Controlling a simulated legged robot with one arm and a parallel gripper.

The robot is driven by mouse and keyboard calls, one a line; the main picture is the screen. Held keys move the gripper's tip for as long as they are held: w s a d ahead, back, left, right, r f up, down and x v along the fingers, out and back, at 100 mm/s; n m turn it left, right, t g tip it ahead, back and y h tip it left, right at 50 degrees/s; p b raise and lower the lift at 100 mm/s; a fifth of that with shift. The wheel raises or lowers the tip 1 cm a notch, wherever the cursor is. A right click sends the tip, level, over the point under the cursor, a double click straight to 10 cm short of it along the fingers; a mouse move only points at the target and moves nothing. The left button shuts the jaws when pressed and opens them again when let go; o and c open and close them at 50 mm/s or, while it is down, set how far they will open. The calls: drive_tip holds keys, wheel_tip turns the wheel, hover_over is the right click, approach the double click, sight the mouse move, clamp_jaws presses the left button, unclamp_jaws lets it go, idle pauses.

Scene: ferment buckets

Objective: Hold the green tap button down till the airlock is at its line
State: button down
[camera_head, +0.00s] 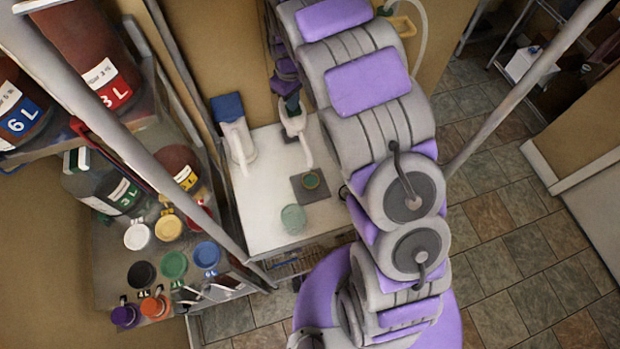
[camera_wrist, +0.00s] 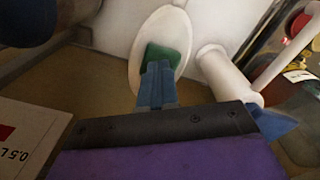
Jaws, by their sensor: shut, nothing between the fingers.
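The green tap button (camera_wrist: 168,62) sits in the oval top of a white tap (camera_wrist: 160,30) in the wrist view. My gripper (camera_wrist: 157,68) is shut and empty. Its blue fingertips overlap the near edge of the button; I cannot tell whether it is pressed. In the head view the white tap (camera_head: 296,124) stands on the counter, with my gripper (camera_head: 291,101) at its top.
A second white tap with a blue top (camera_head: 228,108) stands left of the green one. A pale green round piece (camera_head: 293,218) lies on the white counter (camera_head: 262,200). Large labelled jars (camera_head: 105,185) and several coloured lids (camera_head: 173,264) fill the shelves at left.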

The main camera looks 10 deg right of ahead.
wheel_tip(320, 180, up, 6)
drive_tip(key=shift+p, duration=0.4)
idle(0.6)
drive_tip(key=shift+s+d+r+b, duration=0.1)
drive_tip(key=shift+s+d+b, duration=0.15)
drive_tip(key=shift+s+b, duration=0.05)
drive_tip(key=s+d+m+g+b, duration=0.1)
drive_tip(key=s+d+m+b, duration=0.35)
drive_tip(key=s, duration=0.85)
drive_tip(key=s+d+m+b, duration=0.2)
drive_tip(key=s+d+b, duration=0.4)
drive_tip(key=s, duration=0.7)
drive_tip(key=s+f+m+b, duration=0.1)
drive_tip(key=s+f+b, duration=0.4)
drive_tip(key=s, duration=0.8)
drive_tip(key=shift+s+d+m+g, duration=0.2)
drive_tip(key=shift+d+m+g, duration=0.1)
drive_tip(key=shift+m+g, duration=0.1)
